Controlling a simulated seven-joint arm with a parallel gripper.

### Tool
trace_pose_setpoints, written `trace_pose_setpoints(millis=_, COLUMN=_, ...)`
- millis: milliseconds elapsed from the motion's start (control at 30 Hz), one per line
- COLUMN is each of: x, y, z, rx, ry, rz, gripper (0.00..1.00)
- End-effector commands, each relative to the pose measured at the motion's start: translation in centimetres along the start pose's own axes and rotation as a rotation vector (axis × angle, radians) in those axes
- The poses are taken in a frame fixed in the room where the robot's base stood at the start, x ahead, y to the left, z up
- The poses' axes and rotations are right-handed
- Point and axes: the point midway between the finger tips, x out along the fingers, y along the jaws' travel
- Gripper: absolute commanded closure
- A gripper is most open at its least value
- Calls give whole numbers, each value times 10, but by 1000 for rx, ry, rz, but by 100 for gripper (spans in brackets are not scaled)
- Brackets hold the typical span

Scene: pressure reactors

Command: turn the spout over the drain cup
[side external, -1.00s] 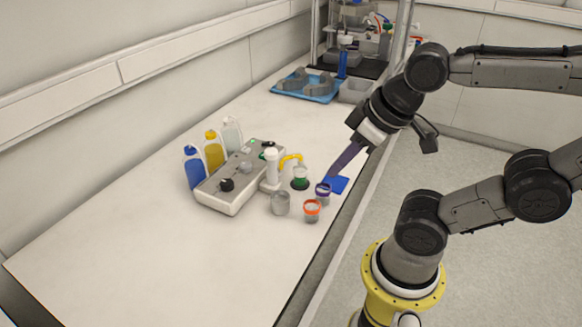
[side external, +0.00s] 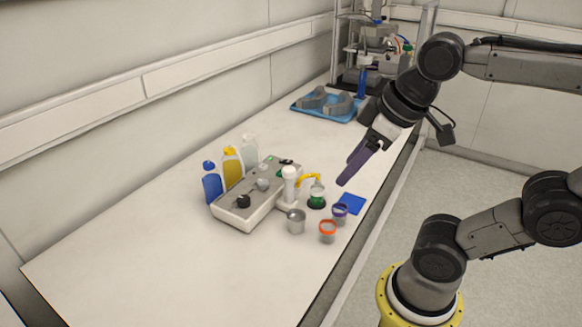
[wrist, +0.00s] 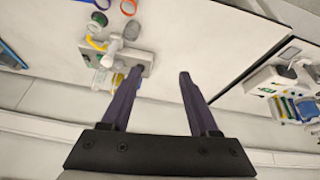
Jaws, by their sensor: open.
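The yellow curved spout (side external: 309,179) sticks out from a white post (side external: 290,186) beside a grey control box (side external: 250,205). Its outlet points right, above a clear vessel with green contents (side external: 317,195). A plain grey cup (side external: 296,222), a purple-rimmed cup (side external: 340,212) and an orange-rimmed cup (side external: 327,232) stand in front; I cannot tell which is the drain cup. My gripper (side external: 347,181) is open and empty, above and right of the spout, apart from everything. In the wrist view its fingers (wrist: 158,74) are spread; the post (wrist: 112,46) shows to their left.
Blue, yellow and clear bottles (side external: 231,167) stand behind the box. A blue pad (side external: 352,204) lies near the table's right edge. A blue tray (side external: 327,104) with grey parts and other equipment stand at the back. The front of the table (side external: 165,270) is clear.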

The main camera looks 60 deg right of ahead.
Motion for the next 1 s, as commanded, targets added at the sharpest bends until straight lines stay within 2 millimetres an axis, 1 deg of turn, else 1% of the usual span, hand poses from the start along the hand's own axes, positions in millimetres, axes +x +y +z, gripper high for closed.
trace_pose_setpoints(millis=33, x=-4, y=5, z=-17, rx=-11, ry=-19, rz=4, gripper=28)
trace_pose_setpoints(millis=67, x=-7, y=8, z=-26, rx=-19, ry=-31, rz=5, gripper=23)
trace_pose_setpoints(millis=167, x=-10, y=20, z=-55, rx=-35, ry=-75, rz=10, gripper=23)
trace_pose_setpoints(millis=200, x=-9, y=26, z=-68, rx=-40, ry=-94, rz=12, gripper=23)
trace_pose_setpoints(millis=267, x=-6, y=37, z=-86, rx=-43, ry=-127, rz=13, gripper=23)
trace_pose_setpoints(millis=300, x=-3, y=44, z=-98, rx=-43, ry=-150, rz=12, gripper=23)
trace_pose_setpoints(millis=367, x=5, y=57, z=-116, rx=-40, ry=-184, rz=11, gripper=23)
trace_pose_setpoints(millis=400, x=11, y=66, z=-126, rx=-37, ry=-207, rz=10, gripper=23)
trace_pose_setpoints(millis=467, x=22, y=80, z=-141, rx=-29, ry=-241, rz=7, gripper=23)
trace_pose_setpoints(millis=533, x=38, y=98, z=-156, rx=-15, ry=-281, rz=2, gripper=23)
trace_pose_setpoints(millis=600, x=57, y=117, z=-167, rx=5, ry=-320, rz=-4, gripper=23)
trace_pose_setpoints(millis=667, x=73, y=132, z=-173, rx=25, ry=-350, rz=-9, gripper=23)
trace_pose_setpoints(millis=700, x=84, y=142, z=-176, rx=41, ry=-369, rz=-12, gripper=23)
trace_pose_setpoints(millis=800, x=109, y=161, z=-176, rx=77, ry=-408, rz=-19, gripper=23)
trace_pose_setpoints(millis=900, x=127, y=173, z=-170, rx=103, ry=-443, rz=-29, gripper=23)
trace_pose_setpoints(millis=1000, x=137, y=178, z=-164, rx=118, ry=-466, rz=-35, gripper=23)
